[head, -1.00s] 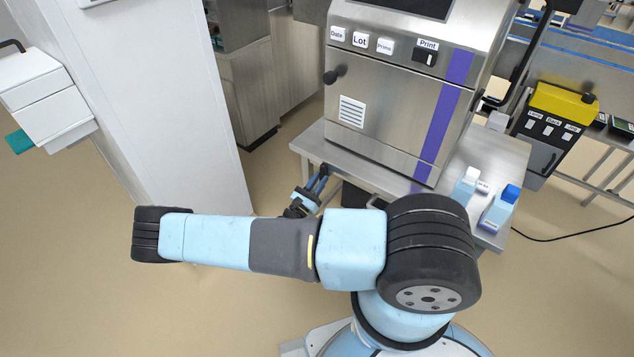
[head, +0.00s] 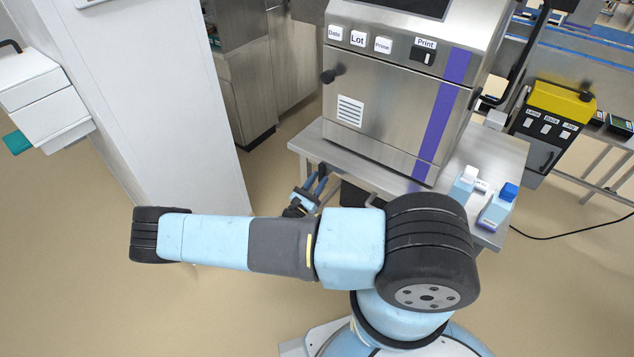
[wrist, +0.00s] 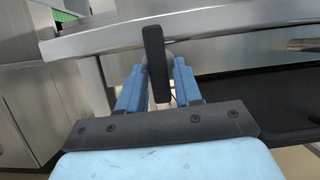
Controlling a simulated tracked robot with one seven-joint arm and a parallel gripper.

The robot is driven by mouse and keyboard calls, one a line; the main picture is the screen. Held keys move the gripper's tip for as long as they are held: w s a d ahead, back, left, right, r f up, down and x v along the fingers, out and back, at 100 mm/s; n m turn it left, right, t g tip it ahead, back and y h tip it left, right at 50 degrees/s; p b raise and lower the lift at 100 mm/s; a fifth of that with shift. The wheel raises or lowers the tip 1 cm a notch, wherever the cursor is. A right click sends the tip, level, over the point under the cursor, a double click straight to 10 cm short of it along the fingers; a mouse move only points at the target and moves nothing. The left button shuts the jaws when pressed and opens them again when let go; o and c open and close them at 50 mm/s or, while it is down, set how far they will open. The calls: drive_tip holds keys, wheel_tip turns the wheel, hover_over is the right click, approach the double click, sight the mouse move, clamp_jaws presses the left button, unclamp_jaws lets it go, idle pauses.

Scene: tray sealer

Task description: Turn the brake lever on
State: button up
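A black lever (wrist: 155,62) stands upright at the steel table's front edge in the wrist view. It has a rounded pivot behind it and is the only lever near my gripper; no label shows on it. My gripper (wrist: 159,88) has its two blue fingers apart, one on each side of the lever's lower part. A narrow gap shows at the right finger; contact at the left finger is unclear. In the head view my gripper (head: 316,187) is at the table's front left edge, and the lever is too small there to read its angle.
A steel machine (head: 390,115) with a purple stripe stands on the table (head: 312,148). A yellow-topped unit (head: 560,103) is farther right. A white wall (head: 180,110) rises at left.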

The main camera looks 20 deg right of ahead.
drive_tip(key=v, duration=1.3)
drive_tip(key=shift+s+f, duration=0.15)
drive_tip(key=shift+s, duration=0.05)
drive_tip(key=shift+a, duration=0.2)
drive_tip(key=d+r+m+g+y, duration=0.1)
drive_tip(key=r+m+g+y, duration=0.4)
drive_tip(key=r, duration=0.7)
drive_tip(key=s+d+r+m+g+y, duration=0.1)
drive_tip(key=r+m+g+y, duration=0.1)
drive_tip(key=r+m+g, duration=0.75)
drive_tip(key=d+r+m+g+y, duration=0.15)
drive_tip(key=r+m+y, duration=0.25)
drive_tip(key=r, duration=1)
drive_tip(key=s+d+r+m+t+y, duration=0.3)
drive_tip(key=s+r, duration=0.6)
drive_tip(key=r, duration=0.3)
drive_tip(key=s+d+r+m+t+y, duration=0.3)
drive_tip(key=s+r+m+t+y, duration=0.1)
drive_tip(key=s+r, duration=0.6)
drive_tip(key=shift+r+t, duration=0.7)
drive_tip(key=shift+r, duration=0.55)
